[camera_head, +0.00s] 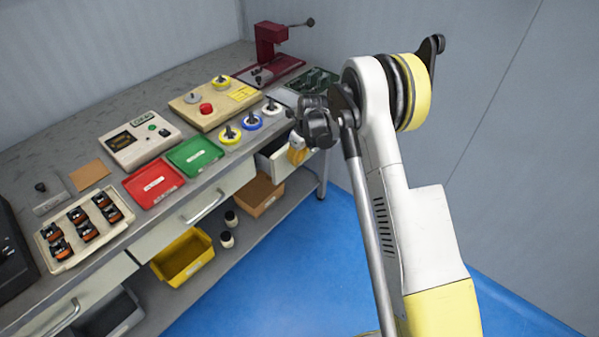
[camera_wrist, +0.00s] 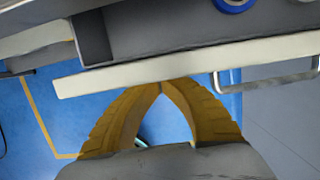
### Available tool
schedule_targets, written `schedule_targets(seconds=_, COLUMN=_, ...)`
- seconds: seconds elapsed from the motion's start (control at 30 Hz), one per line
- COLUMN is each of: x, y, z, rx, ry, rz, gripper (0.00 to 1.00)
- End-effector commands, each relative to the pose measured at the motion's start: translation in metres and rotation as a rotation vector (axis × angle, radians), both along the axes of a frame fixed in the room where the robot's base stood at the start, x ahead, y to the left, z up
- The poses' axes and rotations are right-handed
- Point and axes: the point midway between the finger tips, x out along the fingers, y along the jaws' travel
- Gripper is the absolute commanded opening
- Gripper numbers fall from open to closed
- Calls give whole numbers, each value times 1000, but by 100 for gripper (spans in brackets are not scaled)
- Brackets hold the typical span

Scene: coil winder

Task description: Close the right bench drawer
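The right bench drawer (camera_head: 277,161) sticks out a little from under the bench top at its far right end. In the wrist view its pale front panel (camera_wrist: 110,77) runs across the picture, with part of its dark inside (camera_wrist: 93,40) showing behind. Its metal handle (camera_wrist: 265,85) is on the right. My gripper (camera_wrist: 160,85) has its two yellow-brown fingers meeting at the tips, with nothing between them. The tips are at the lower edge of the front panel, left of the handle; I cannot tell whether they touch. In the head view my gripper (camera_head: 297,156) is partly hidden by my arm.
The bench top (camera_head: 232,163) carries a red tray (camera_head: 153,184), a green tray (camera_head: 195,155), several spools and a dark red winder (camera_head: 270,42). Another drawer (camera_head: 190,215) is shut. A yellow bin (camera_head: 183,258) and a brown box (camera_head: 260,194) stand on the lower shelf. The blue floor (camera_head: 290,255) is clear.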

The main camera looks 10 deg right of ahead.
Motion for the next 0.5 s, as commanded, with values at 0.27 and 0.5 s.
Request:
schedule_targets(seconds=0.27, x=30, y=21, z=0, rx=0, ry=0, rz=1, gripper=0)
schedule_targets(seconds=0.5, x=37, y=26, z=0, rx=0, ry=0, rz=0, gripper=0)
